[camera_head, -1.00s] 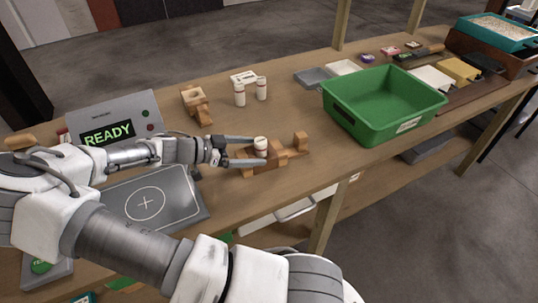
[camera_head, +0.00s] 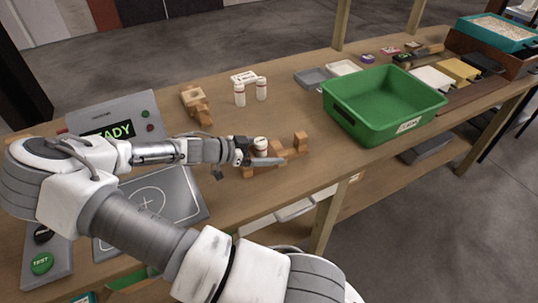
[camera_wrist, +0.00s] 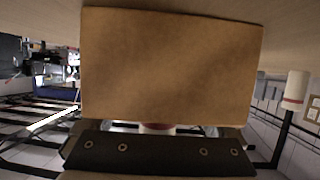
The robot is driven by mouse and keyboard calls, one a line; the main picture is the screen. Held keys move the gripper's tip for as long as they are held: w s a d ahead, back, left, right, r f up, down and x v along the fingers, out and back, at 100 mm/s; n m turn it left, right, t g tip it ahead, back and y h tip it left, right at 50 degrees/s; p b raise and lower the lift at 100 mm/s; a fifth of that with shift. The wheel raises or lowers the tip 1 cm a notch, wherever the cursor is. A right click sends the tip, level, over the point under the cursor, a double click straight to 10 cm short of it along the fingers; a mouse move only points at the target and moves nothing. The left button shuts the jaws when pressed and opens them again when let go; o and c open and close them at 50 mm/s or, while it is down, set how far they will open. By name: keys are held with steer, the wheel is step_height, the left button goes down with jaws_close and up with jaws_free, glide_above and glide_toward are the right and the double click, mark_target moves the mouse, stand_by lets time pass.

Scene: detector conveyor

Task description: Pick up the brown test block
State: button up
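A plain brown block face (camera_wrist: 170,62) fills the upper middle of the wrist view, very close to the camera. In the head view, brown wooden pieces stand around my gripper (camera_head: 268,158), among them an upright one (camera_head: 300,141) just right of the fingertips. I cannot tell which piece the wrist view shows. A white bottle with a red-brown band (camera_head: 260,145) stands amid these pieces. My gripper looks open, one finger in front of the bottle and the other mostly hidden behind it. Contact with the block or bottle is unclear.
A green bin (camera_head: 365,118) is to the right. A grey plate with a crosshair (camera_head: 185,205) and a display box (camera_head: 150,105) are left. The table's front edge is close.

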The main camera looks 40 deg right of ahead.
mark_target(270, 151)
steer(key=c, duration=0.7)
steer(key=shift+o, duration=0.2)
steer(key=shift+r, duration=0.1)
steer(key=shift+r, duration=0.8)
steer(key=r, duration=0.2)
steer(key=shift+s+r, duration=0.25)
steer(key=shift+r, duration=0.1)
steer(key=s+a+r, duration=0.1)
steer(key=s+r, duration=0.2)
steer(key=s, duration=0.2)
steer(key=s+a+r+p, duration=0.1)
steer(key=s+r, duration=0.2)
steer(key=s, duration=0.2)
steer(key=shift+s+a+r, duration=0.2)
steer(key=shift+s+a, duration=0.05)
steer(key=shift+s, duration=0.1)
